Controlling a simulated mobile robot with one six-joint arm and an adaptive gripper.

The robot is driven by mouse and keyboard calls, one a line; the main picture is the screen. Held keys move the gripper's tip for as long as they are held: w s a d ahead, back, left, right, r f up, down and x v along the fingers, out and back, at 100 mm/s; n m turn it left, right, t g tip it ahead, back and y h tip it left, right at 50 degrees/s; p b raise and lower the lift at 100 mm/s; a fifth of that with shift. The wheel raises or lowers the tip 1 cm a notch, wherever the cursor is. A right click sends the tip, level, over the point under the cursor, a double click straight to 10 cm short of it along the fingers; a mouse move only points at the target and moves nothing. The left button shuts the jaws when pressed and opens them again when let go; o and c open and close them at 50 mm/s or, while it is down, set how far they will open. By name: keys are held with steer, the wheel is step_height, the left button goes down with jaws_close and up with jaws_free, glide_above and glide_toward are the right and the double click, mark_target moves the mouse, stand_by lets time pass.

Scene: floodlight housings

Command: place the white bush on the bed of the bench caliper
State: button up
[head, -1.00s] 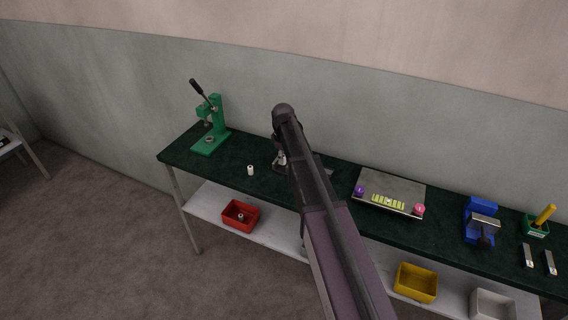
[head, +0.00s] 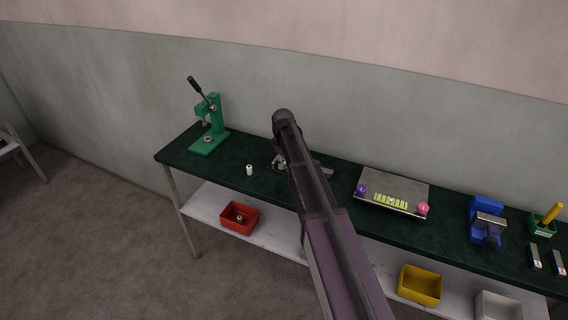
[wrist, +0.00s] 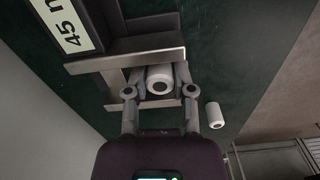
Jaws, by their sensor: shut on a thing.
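My gripper (wrist: 160,92) is shut on a white bush (wrist: 158,79) with a dark bore, one finger on each side of it. The bush is at the bench caliper (wrist: 125,62), in the gap between its metal jaws in the wrist view. I cannot tell whether it touches the bed. In the head view my gripper (head: 280,163) is at the caliper, and my arm hides most of both. A second white bush (wrist: 214,115) stands apart on the bench, also in the head view (head: 249,170).
A green press (head: 210,128) stands at the bench's left end. A grey plate (head: 395,185) with purple and pink knobs, a blue vise (head: 485,218) and a green holder (head: 543,226) stand to the right. Red (head: 239,215) and yellow (head: 419,285) bins sit on the lower shelf.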

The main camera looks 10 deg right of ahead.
steer(key=shift+f, duration=0.25)
steer(key=o, duration=0.9)
steer(key=shift+r, duration=0.1)
steer(key=shift+r, duration=0.15)
step_height(320, 180, up, 12)
steer(key=p, duration=1.2)
steer(key=s+m, duration=0.9)
steer(key=s, duration=2)
steer(key=shift+d+m, duration=0.15)
steer(key=shift+m, duration=0.15)
